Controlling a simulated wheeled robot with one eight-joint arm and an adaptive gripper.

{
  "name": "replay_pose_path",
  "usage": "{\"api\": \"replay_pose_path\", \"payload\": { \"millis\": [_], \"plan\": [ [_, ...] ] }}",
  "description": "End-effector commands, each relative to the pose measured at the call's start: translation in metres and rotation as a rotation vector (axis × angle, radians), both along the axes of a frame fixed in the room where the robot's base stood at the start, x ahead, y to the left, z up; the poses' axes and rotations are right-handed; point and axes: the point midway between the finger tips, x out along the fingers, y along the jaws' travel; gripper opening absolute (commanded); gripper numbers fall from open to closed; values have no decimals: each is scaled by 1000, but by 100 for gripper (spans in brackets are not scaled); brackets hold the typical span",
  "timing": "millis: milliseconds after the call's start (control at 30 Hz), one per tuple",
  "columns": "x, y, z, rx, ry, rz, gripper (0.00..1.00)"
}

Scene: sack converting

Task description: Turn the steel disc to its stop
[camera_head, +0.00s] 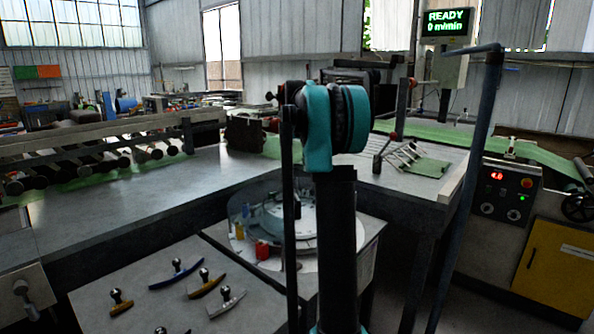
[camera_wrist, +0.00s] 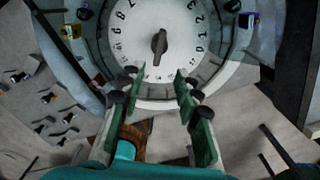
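The steel disc (camera_head: 275,264) lies flat on a low table, partly hidden behind my arm in the head view. In the wrist view its grey, shiny surface (camera_wrist: 248,48) surrounds a round hub with a white numbered dial (camera_wrist: 190,55). A dark pointer-like knob (camera_wrist: 159,46) stands at the dial's middle. Small coloured blocks sit on the disc, among them a red one (camera_head: 262,250) and a yellow one (camera_head: 239,230). My gripper (camera_wrist: 157,78) is open and empty, its green-padded fingers apart over the dial's near edge. Contact with anything cannot be told.
A grey table (camera_head: 130,278) at lower left holds several knobbed handles, including a blue one (camera_head: 177,272) and a yellow one (camera_head: 206,286). A long bench (camera_head: 110,205) lies behind. A dark post (camera_head: 470,190) and a control panel (camera_head: 507,193) stand to the right.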

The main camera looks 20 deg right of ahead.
Motion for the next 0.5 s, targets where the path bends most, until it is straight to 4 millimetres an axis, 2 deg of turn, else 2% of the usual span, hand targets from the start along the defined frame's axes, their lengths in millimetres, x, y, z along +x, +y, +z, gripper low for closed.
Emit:
{"api": "replay_pose_path", "payload": {
  "millis": [300, 367, 500],
  "plan": [
    [-1, 0, 0, 0, -4, 27, 33],
    [-2, 0, 1, -1, -9, 74, 33],
    [-7, 0, 5, -6, -36, 281, 33]
  ]
}}
